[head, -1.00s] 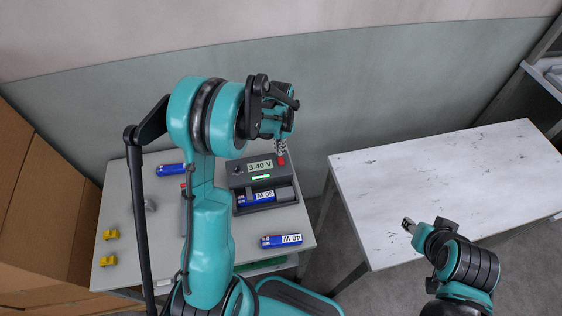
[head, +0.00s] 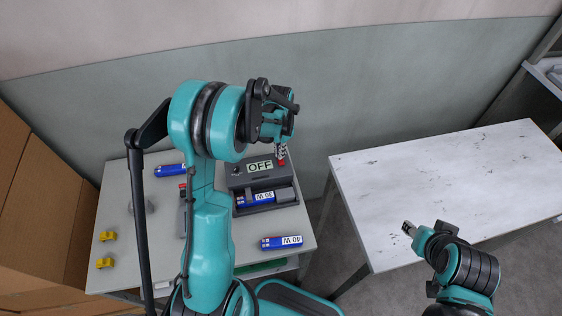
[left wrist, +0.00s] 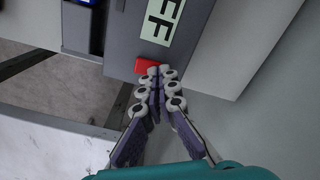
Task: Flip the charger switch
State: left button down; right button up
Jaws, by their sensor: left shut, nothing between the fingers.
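The dark grey charger (head: 235,180) sits on the small grey table, and its display (head: 260,166) reads OFF. A blue battery marked 30 W (head: 258,198) lies in its bay. The red switch (left wrist: 147,66) is on the charger's edge beside the display in the left wrist view. My left gripper (left wrist: 160,74) is shut and empty, its fingertips right at the switch, seemingly touching it. In the head view my left gripper (head: 281,154) is over the charger's far right corner. My right gripper (head: 408,228) is near the white table's front edge; its finger gap is too small to judge.
A blue battery marked 40 W (head: 281,242) lies in front of the charger, and another blue battery (head: 169,170) lies at the back left. Two yellow pieces (head: 107,236) are at the left. My left arm hides part of the grey table. The white table (head: 440,180) is clear.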

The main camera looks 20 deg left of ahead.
pick_arm(q)
notch_tip(320, 180, up, 7)
jog(key=p, duration=0.4)
jog(key=shift+f, duration=0.2)
jog(key=s+d+r+n+t+b, duration=0.25)
jog(key=s+d+r, duration=0.25)
jog(key=s+r, duration=0.35)
jog(key=s+d+n+t+b, duration=0.2)
jog(key=s+d+t+b, duration=0.1)
jog(key=s, duration=0.7)
jog(key=shift+s+d+r+t, duration=0.15)
jog(key=shift+t, duration=0.7)
dwell(0.4)
